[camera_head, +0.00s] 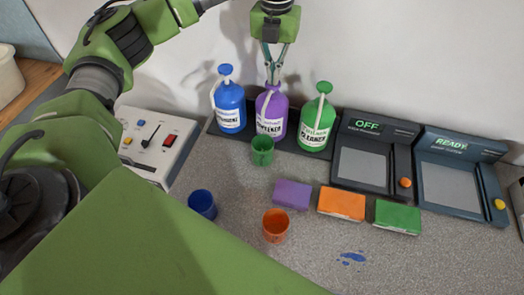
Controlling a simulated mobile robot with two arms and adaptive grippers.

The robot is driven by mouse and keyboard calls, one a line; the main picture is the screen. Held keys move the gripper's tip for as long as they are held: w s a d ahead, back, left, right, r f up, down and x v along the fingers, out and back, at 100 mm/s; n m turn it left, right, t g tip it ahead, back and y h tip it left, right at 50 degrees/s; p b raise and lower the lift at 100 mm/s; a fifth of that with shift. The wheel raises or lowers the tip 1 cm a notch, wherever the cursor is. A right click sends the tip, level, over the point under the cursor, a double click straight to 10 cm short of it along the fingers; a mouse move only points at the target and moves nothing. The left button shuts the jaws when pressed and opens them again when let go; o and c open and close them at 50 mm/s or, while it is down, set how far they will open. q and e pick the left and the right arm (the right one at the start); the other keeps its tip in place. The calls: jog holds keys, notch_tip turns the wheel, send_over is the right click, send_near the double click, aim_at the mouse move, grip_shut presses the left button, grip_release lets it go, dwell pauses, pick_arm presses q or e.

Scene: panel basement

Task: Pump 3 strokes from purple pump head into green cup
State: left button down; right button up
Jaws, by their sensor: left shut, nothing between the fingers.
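A purple pump bottle (271,116) stands between a blue pump bottle (229,107) and a green pump bottle (316,123) on a dark tray at the wall. My left gripper (272,80) points down right over the top of the purple bottle, its fingers shut and empty. The gripper hides most of the purple pump head, and I cannot tell whether they touch. The green cup (262,151) stands upright on the counter just in front of the purple bottle. My right gripper is not in view.
A blue cup (202,205) and an orange cup (275,226) stand nearer. Purple (292,195), orange (341,204) and green (397,217) blocks lie at right. Two dark devices reading OFF (367,126) and READY (449,143) stand behind. A control box (150,140) is left. A blue spill (352,258) marks the counter.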

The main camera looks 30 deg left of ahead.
pick_arm(q)
jog(key=shift+r+p, duration=1.45)
jog(key=shift+r, duration=0.6)
jog(key=shift+f, duration=0.2)
jog(key=shift+f+b, duration=1.3)
jog(key=shift+f, duration=0.65)
jog(key=shift+r+p, duration=1.5)
jog(key=shift+r, duration=0.65)
